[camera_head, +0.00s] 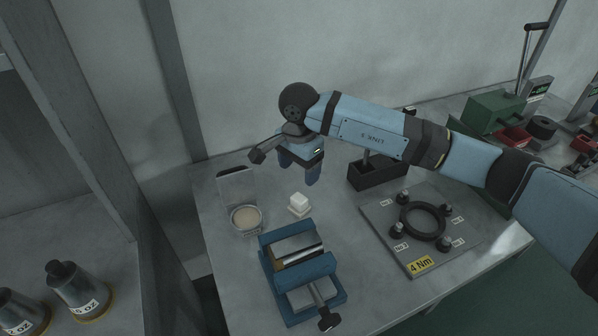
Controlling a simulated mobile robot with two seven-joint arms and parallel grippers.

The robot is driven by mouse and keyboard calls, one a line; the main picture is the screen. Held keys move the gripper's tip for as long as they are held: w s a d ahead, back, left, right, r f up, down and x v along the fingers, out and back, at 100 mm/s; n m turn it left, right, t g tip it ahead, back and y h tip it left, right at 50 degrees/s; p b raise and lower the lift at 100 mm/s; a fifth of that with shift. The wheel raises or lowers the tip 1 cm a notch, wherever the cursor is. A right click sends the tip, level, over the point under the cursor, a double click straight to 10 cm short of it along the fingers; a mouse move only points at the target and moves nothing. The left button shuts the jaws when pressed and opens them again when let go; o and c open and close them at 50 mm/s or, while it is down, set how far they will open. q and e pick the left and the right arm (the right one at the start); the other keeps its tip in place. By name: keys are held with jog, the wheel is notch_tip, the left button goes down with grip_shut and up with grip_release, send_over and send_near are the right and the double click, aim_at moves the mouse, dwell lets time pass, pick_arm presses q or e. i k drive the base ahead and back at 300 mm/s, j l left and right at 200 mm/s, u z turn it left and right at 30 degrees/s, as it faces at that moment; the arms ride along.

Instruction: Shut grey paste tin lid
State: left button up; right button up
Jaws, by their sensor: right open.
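The grey paste tin (246,218) stands at the left end of the grey workbench, with pale paste showing inside it. Its lid (238,187) is open and stands up behind the tin. My right gripper (299,178) points down above the bench, to the right of the lid and apart from it. It is open, and I see nothing between its fingers. My left gripper is not in view.
A small white block (299,202) sits right of the tin. A blue vise (301,265) is in front. A dark box (376,174) and a plate with a black ring (423,219) stand to the right. Labelled weights (84,290) are at lower left.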

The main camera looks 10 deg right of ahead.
aim_at(234, 188)
jog(key=k, duration=1)
